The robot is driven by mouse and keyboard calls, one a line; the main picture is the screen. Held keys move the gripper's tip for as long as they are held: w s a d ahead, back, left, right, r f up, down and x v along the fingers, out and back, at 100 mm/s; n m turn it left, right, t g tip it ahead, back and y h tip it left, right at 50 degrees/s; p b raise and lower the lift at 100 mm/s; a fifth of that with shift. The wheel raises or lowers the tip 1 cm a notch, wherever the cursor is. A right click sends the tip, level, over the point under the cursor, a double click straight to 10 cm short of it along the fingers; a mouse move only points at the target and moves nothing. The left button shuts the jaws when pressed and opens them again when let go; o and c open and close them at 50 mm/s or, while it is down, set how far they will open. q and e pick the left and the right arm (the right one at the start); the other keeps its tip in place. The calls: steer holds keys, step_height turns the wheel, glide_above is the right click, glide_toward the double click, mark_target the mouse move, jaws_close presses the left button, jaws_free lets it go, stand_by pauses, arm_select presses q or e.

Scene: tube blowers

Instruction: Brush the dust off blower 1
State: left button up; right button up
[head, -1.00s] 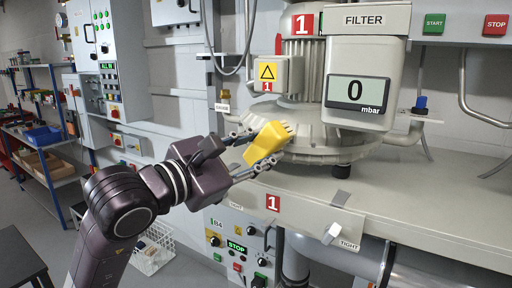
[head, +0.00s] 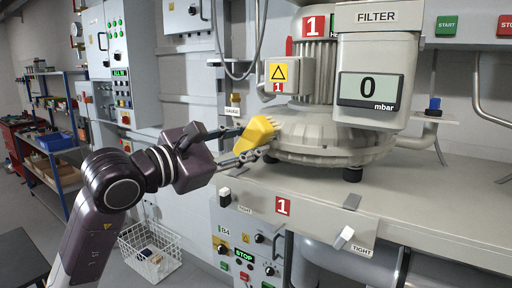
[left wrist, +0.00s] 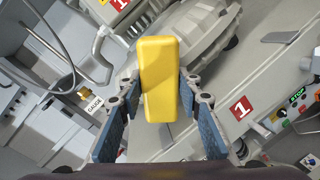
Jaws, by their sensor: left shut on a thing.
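Blower 1 (head: 325,142) is a light grey, round finned machine on the bench, marked with red "1" labels. It also shows in the left wrist view (left wrist: 205,45). My left gripper (head: 258,143) is shut on a yellow brush (head: 261,131), held by its block at the left side of the blower housing. In the left wrist view the yellow block (left wrist: 161,78) sits between the two blue-padded fingers. The bristle end is at or close to the housing; I cannot tell whether it touches. No dust can be made out clearly. My right gripper is not in view.
A filter box (head: 378,65) with a "0 mbar" display stands in front of the blower's right side. A box with a warning triangle (head: 290,77) juts out at its left. The bench top (head: 420,190) is mostly clear. A control panel (head: 245,250) is below.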

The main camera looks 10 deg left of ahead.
arm_select(q)
steer(key=shift+w+a, duration=0.35)
steer(key=shift+a, duration=0.25)
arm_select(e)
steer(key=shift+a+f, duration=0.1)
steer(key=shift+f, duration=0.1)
arm_select(q)
steer(key=shift+s+a+f+b, duration=0.1)
steer(key=shift+s+a+b, duration=0.15)
steer(key=shift+s+b, duration=0.2)
steer(key=b+v, duration=0.1)
steer(key=v, duration=0.2)
steer(key=shift+s+a, duration=0.25)
steer(key=shift+s+a+b, duration=0.25)
steer(key=shift+s+b, duration=0.2)
steer(key=shift+s, duration=0.15)
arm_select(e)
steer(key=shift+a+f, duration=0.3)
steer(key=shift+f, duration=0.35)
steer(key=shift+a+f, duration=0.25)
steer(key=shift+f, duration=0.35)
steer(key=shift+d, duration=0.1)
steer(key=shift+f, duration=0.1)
